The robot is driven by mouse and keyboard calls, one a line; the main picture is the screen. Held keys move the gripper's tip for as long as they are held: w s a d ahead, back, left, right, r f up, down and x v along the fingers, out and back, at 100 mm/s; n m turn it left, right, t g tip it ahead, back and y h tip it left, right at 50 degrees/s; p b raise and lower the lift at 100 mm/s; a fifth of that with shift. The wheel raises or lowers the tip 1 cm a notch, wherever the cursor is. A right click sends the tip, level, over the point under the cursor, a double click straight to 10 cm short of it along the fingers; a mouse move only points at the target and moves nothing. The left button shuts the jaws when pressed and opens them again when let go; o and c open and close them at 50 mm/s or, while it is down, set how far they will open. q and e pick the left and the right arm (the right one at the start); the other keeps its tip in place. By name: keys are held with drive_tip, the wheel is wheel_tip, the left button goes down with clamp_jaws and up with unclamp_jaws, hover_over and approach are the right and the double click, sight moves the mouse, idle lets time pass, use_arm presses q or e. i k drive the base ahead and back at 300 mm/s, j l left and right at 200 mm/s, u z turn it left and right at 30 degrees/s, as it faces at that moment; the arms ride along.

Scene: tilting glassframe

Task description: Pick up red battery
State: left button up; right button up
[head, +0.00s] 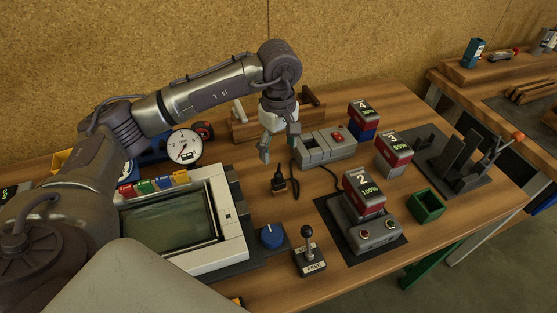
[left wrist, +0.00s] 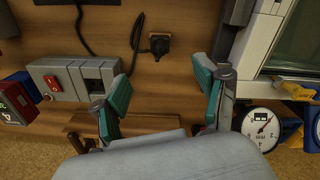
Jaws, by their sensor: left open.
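Three block-shaped batteries with red upper parts show in the head view. Battery 2 (head: 364,190), reading 100%, sits upright on a grey dock (head: 372,234). Battery 3 (head: 393,153) stands behind it on the table. Battery 4 (head: 364,117) stands farther back, above a blue part. A red block also shows at the left edge of the left wrist view (left wrist: 14,104), partly cut off. My left gripper (head: 267,150) is open and empty, pointing down above the table, left of the batteries. Its green-padded fingers (left wrist: 163,80) are spread apart. My right gripper is out of view.
A grey box with a red switch (head: 325,147) lies between my left gripper and the batteries. A black plug (head: 279,183) is below the gripper. A joystick (head: 309,256), a framed screen (head: 236,236), a dial gauge (head: 184,146) and a green bin (head: 426,205) stand around.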

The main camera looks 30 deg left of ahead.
sight(367, 197)
drive_tip(key=k+l, duration=0.5)
drive_tip(key=k, duration=0.15)
drive_tip(key=k+l, duration=0.5)
drive_tip(key=k, duration=0.2)
